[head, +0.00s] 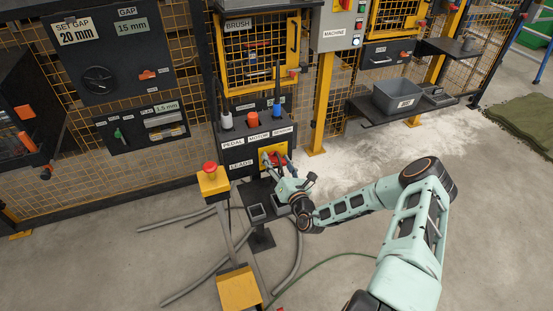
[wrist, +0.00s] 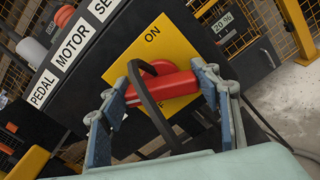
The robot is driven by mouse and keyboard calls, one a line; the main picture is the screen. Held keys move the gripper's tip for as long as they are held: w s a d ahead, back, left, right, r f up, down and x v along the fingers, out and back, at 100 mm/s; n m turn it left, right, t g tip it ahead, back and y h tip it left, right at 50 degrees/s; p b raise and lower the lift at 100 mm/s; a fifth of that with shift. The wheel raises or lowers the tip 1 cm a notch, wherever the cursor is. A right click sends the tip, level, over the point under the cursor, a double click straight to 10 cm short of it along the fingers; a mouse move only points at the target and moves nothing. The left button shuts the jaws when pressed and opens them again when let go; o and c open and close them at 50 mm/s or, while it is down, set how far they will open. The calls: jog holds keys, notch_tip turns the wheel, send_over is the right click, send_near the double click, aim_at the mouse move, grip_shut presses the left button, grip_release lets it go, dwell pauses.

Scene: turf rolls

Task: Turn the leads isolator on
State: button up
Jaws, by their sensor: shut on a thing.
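The leads isolator is a yellow plate (wrist: 180,48) with a red handle (wrist: 178,84), on the dark panel marked LEADS. ON shows at the plate's upper part and a partly hidden OFF lies below the handle. The handle lies roughly crosswise in the wrist view, between the two marks. My gripper (wrist: 164,88) is shut on the handle, with a finger at each end of it. A dark curved bar crosses in front of the handle. In the head view my gripper (head: 279,162) is at the plate, hiding part of the handle (head: 268,157).
PEDAL, MOTOR and a third label sit above the isolator, with red (head: 253,120) and blue (head: 277,111) plugs. A yellow post with a red button (head: 210,168) stands left. Grey hoses lie on the floor. A grey bin (head: 397,96) stands on a shelf at right.

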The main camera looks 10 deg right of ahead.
jog(key=m+p, duration=0.1)
jog(key=m, duration=0.5)
jog(key=shift+d+f+m, duration=0.1)
jog(key=shift+m, duration=0.2)
jog(key=m, duration=0.5)
jog(key=shift+f+m, duration=0.15)
jog(key=shift+m, duration=0.15)
jog(key=o, duration=1.2)
jog(key=shift+c, duration=0.2)
jog(key=s+d, duration=0.2)
jog(key=s, duration=0.9)
jog(key=shift+s+d, duration=0.15)
jog(key=shift+s, duration=0.25)
